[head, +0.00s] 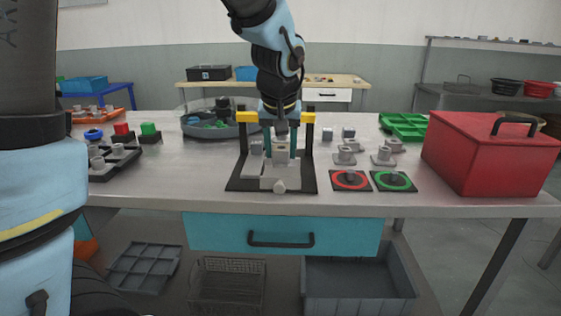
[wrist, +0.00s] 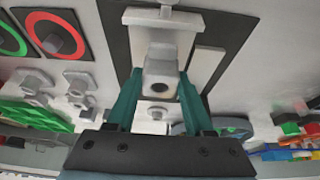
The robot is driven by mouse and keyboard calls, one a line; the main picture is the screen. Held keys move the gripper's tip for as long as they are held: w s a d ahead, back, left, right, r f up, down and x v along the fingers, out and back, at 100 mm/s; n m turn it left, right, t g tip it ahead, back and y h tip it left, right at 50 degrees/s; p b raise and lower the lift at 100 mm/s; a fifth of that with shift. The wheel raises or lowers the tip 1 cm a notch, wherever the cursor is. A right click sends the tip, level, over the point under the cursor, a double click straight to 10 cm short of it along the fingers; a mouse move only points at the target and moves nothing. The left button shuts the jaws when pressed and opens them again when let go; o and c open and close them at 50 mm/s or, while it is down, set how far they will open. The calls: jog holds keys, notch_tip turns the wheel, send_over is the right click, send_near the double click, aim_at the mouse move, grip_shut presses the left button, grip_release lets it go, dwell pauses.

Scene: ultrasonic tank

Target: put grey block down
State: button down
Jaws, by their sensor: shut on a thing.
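The grey block (wrist: 163,68), with a dark round hole in its facing side, is between the teal fingers of my gripper (wrist: 162,92) in the wrist view. In the head view my gripper (head: 281,145) points down between the black posts of a fixture and is shut on the grey block (head: 281,147). The fixture has a black base plate (head: 238,184), yellow bars at the post tops and pale grey parts. The block is over these pale parts; I cannot tell whether it touches them.
Right of the fixture are a red-ringed pad (head: 338,186), a green-ringed pad (head: 408,184), several grey pieces and a red box (head: 480,160). A dark tray (head: 127,165) with grey pieces and a round grey tank (head: 190,130) are to the left. Bare tabletop lies between tray and fixture.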

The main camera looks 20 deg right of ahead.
aim_at(281, 160)
jog(key=shift+f, duration=1.65)
jog(key=shift+f, duration=0.15)
jog(key=shift+c, duration=1.4)
grip_release()
jog(key=shift+r, duration=0.3)
jog(key=v, duration=1.1)
jog(key=shift+r, duration=0.35)
jog(key=shift+s+a, duration=0.1)
